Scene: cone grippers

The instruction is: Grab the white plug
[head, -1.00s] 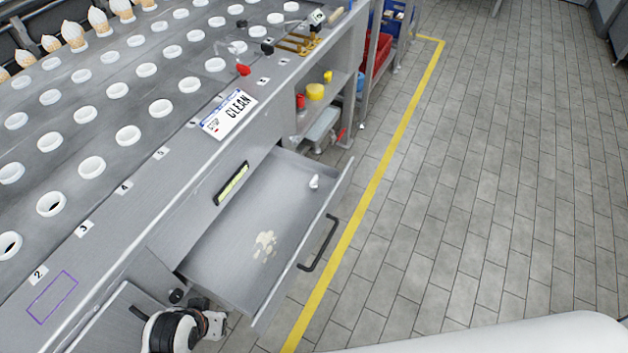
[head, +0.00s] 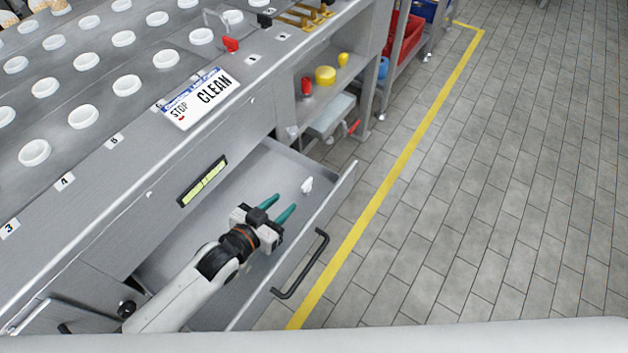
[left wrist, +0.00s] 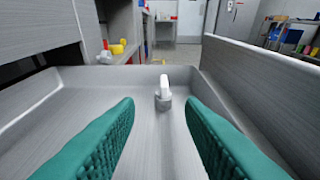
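The white plug (head: 307,185) stands in the far right corner area of the open metal drawer (head: 190,225). In the left wrist view the plug (left wrist: 164,86) shows ahead, between the two fingers and beyond their tips, with a grey base under it. My left gripper (head: 281,208) is over the drawer, its teal fingers spread and pointing towards the plug. In the left wrist view the left gripper (left wrist: 160,125) is open and empty, with a gap left to the plug. My right gripper is not in view.
The drawer's front wall with a black handle (head: 302,265) is on the right. The counter (head: 130,165) with rows of white rings is on the left. A shelf with a yellow container (head: 325,75) is beyond the drawer. The tiled floor (head: 480,220) is clear.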

